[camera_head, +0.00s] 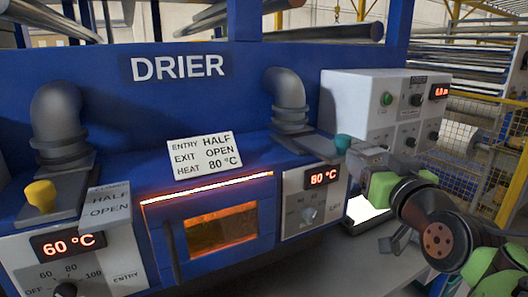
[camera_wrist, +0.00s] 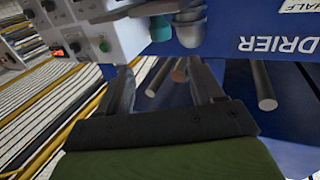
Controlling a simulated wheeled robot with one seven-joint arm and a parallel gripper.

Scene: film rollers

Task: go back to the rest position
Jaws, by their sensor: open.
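The blue drier (camera_head: 180,68) fills the left and middle of the head view. My gripper (camera_head: 366,156) is at the right, just beside the teal knob (camera_head: 342,142) of the exit damper. In the wrist view my gripper (camera_wrist: 164,78) has its two dark fingers apart, with nothing held between them. That view is tilted, and the teal knob (camera_wrist: 160,28) shows beyond the fingertips. I cannot tell whether a finger touches the knob. The exit display (camera_head: 323,177) reads 80 °C and the entry display (camera_head: 68,244) reads 60 °C.
A yellow knob (camera_head: 40,195) sits on the entry damper at the left. A note (camera_head: 205,152) reads entry half, exit open, heat 80 °C. A white control box (camera_head: 385,110) stands close behind my arm. A yellow-framed mesh fence (camera_head: 470,165) is at the right.

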